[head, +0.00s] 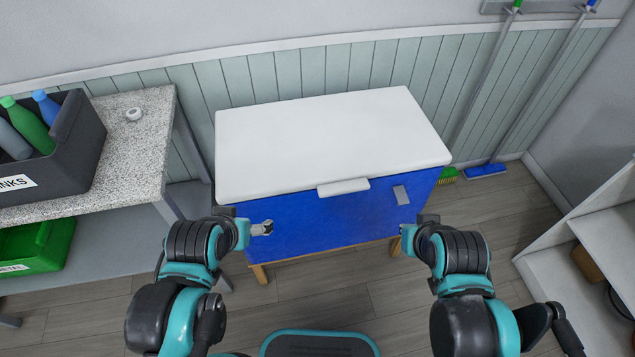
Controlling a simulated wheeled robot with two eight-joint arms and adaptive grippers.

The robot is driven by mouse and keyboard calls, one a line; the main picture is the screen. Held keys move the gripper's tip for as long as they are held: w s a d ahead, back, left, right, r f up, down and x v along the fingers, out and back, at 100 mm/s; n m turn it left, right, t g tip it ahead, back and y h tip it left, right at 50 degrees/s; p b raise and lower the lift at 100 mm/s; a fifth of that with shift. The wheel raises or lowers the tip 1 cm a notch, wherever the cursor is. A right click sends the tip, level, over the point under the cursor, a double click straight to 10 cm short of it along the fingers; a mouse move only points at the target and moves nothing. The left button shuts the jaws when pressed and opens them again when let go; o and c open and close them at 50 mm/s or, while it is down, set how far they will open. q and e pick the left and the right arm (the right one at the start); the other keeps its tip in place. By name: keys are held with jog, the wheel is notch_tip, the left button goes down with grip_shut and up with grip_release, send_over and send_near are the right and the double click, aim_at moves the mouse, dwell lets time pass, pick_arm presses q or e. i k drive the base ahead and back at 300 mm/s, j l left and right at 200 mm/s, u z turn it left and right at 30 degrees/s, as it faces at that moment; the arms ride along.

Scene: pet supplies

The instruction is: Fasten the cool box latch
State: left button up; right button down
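The cool box has a blue body (320,222) and a closed white lid (325,140). A white tab (343,187) sticks out at the middle of the lid's front edge. A small grey latch piece (401,195) lies on the upper right of the blue front, just below the lid edge; whether it hooks the lid cannot be told. My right gripper (403,236) is by the lower right of the front, below the latch. Both finger gaps are too small to judge.
A speckled counter (140,140) stands at the left with a dark drinks crate (75,150) and a small white round item (134,114). A green crate (40,247) sits below. White shelving (600,235) stands at the right.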

aim_at(402, 198)
jog(key=k+l+z, duration=0.75)
jog(key=i+j, duration=0.1)
